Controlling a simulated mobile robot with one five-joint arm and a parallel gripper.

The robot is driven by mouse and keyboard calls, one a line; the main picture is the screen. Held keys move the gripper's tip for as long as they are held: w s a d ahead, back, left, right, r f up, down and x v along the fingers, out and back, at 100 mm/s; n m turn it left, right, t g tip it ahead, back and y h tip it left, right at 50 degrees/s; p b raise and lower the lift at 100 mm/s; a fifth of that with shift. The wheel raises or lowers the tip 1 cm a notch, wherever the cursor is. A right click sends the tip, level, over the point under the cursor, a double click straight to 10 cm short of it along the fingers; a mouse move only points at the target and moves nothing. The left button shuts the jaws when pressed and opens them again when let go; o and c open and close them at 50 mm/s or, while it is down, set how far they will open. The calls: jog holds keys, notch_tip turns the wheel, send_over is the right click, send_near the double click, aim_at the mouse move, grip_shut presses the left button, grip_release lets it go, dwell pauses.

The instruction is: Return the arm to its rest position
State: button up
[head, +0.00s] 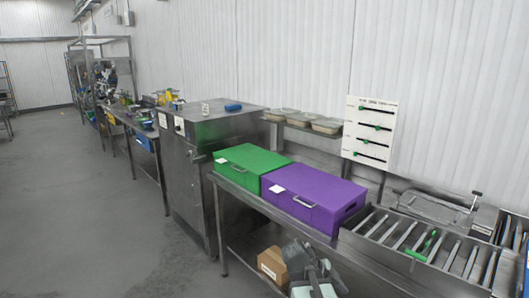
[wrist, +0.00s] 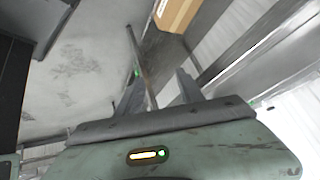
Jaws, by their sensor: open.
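My gripper (wrist: 160,88) shows in the wrist view with its two grey fingers apart. Nothing is held between them; a thin metal leg and the grey floor show behind. In the head view, grey-green parts that look like my arm (head: 304,262) are low at the bottom middle, in front of the bench's lower level. The fingertips are hard to make out there.
A cardboard box (head: 272,266) sits low beside the arm; it also shows in the wrist view (wrist: 176,12). Above are a green box (head: 240,158) and a purple box (head: 325,190) on the steel bench. Slotted metal trays (head: 420,243) lie at right. Floor at left is clear.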

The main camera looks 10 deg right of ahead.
jog(key=w+a+f+n+y, duration=0.1)
jog(key=a+f+n+y, duration=0.2)
jog(key=a+n, duration=0.7)
jog(key=a+f+n+t+y, duration=0.1)
jog(key=a+f+n+y, duration=0.2)
jog(key=a+n, duration=0.7)
jog(key=shift+w+f+n+t+y, duration=0.3)
jog(key=shift+n+y, duration=0.6)
jog(key=shift+n, duration=0.9)
